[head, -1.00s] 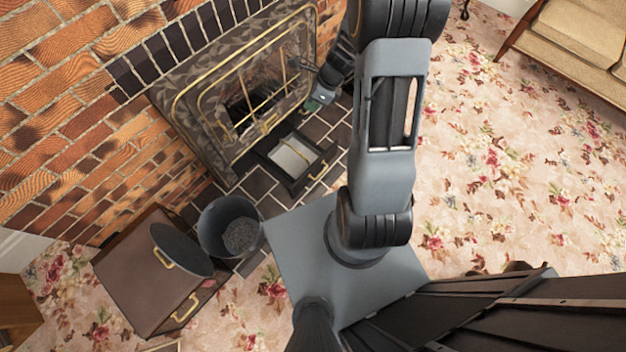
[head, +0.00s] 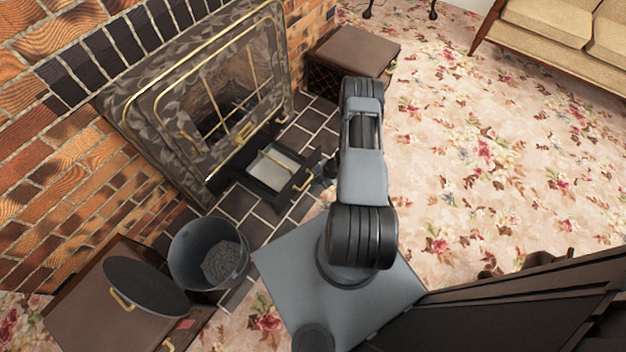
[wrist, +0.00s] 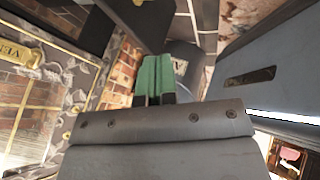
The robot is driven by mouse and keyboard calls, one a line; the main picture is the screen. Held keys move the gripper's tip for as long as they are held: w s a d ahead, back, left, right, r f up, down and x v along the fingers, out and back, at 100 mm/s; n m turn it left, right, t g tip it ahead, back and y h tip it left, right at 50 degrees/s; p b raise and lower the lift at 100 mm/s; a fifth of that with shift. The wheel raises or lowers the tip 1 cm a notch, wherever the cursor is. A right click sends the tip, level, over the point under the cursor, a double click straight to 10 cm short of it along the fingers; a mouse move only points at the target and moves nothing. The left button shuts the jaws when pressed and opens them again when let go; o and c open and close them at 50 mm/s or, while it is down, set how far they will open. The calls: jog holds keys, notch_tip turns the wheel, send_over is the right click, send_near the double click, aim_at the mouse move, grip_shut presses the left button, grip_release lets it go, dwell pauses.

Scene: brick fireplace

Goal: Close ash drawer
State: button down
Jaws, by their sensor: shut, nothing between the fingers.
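The ash drawer (head: 238,176) is a dark tray with pale grey contents, low at the front of the fireplace (head: 150,125). It stands pulled out over the hearth tiles, with a brass handle (head: 302,183) on its front. My gripper (head: 322,176) is just right of the drawer front in the head view, close to the handle; I cannot tell whether they touch. The wrist view shows its green fingertips (wrist: 155,76) together and empty. My wrist and arm partly hide the gripper in the head view.
A grey bucket of ash (head: 180,265) and a brown box with a dark round lid (head: 148,282) on top stand at lower left. Another brown box (head: 352,50) stands right of the fireplace. The flowered carpet (head: 480,160) to the right is clear up to the sofa (head: 560,25).

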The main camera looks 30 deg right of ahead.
aim_at(291, 187)
jog(key=shift+w+a+f+b, duration=1.55)
jog(key=shift+w+a+f, duration=1.2)
jog(key=shift+w+f, duration=0.05)
